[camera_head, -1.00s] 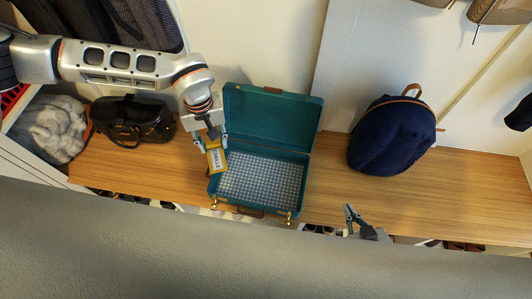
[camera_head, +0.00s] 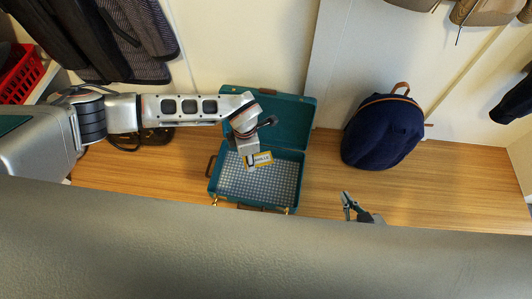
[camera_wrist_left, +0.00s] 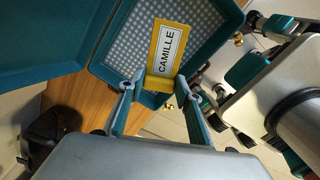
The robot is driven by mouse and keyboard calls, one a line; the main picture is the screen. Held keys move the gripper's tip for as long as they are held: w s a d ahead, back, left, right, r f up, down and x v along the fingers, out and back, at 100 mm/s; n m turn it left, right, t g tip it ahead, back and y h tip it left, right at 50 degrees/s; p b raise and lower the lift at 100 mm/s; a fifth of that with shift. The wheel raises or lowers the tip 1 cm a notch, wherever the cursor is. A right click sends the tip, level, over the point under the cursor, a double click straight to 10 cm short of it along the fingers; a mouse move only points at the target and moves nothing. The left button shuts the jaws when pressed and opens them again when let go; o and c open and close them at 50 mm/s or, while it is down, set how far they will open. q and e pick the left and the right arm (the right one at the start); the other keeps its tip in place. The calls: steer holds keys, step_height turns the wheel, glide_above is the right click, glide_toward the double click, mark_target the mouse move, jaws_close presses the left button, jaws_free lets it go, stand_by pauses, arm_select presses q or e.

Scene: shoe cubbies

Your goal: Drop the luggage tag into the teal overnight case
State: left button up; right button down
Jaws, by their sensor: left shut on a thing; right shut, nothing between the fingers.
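The teal overnight case (camera_head: 213,187) stands open on the wooden bench, its lid (camera_head: 290,118) tilted back and its checked lining showing. The yellow luggage tag (camera_head: 262,159), with a white label reading CAMILLE, is over the case's opening in the head view. My left gripper (camera_wrist_left: 155,90) is shut on one end of the tag (camera_wrist_left: 166,50) in the left wrist view, with the case lining (camera_wrist_left: 130,45) behind it. My right gripper (camera_head: 346,200) is shut and empty, low and to the right of the case.
A navy backpack (camera_head: 383,133) stands on the bench (camera_head: 450,180) to the right. A dark handbag (camera_head: 155,137) sits behind my left arm. A red basket (camera_head: 20,75) and hanging clothes are at upper left. Bench space between case and backpack is clear.

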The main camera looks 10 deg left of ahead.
arm_select(q)
step_height(320, 180, down, 6)
steer(key=b, duration=0.4)
steer(key=shift+r, duration=0.15)
steer(key=o, duration=0.9)
steer(key=shift+r, duration=0.15)
step_height(320, 180, up, 12)
steer(key=shift+f, duration=0.1)
